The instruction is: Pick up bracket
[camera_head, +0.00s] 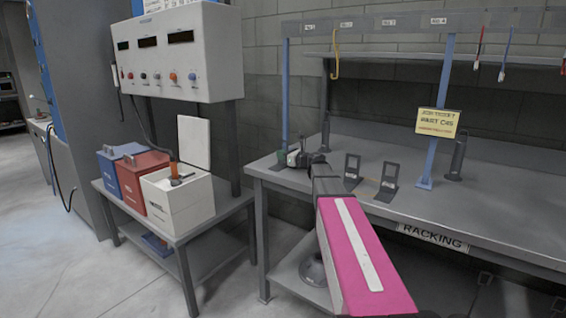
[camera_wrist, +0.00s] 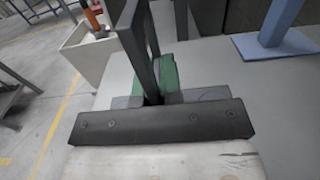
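Two dark upright brackets with window openings stand on the grey bench in the head view, a left one (camera_head: 352,170) and a right one (camera_head: 389,180). My gripper (camera_head: 296,158) is low at the bench's left end, left of both. In the wrist view a dark, open-framed bracket (camera_wrist: 133,35) rises right in front of my gripper (camera_wrist: 154,98). Its lower end lies between the grey finger parts. Whether they press on it is not clear. A green piece (camera_wrist: 170,75) sits just behind it; green also shows beside my gripper in the head view (camera_head: 281,156).
The grey bench (camera_head: 480,212) has a blue post (camera_head: 435,130) with a yellow sign (camera_head: 437,122) and a dark stand (camera_head: 457,158). Hooks and cables hang from the rail above. A lower table at left carries a blue box (camera_head: 122,170), red box (camera_head: 145,178) and white box (camera_head: 180,210).

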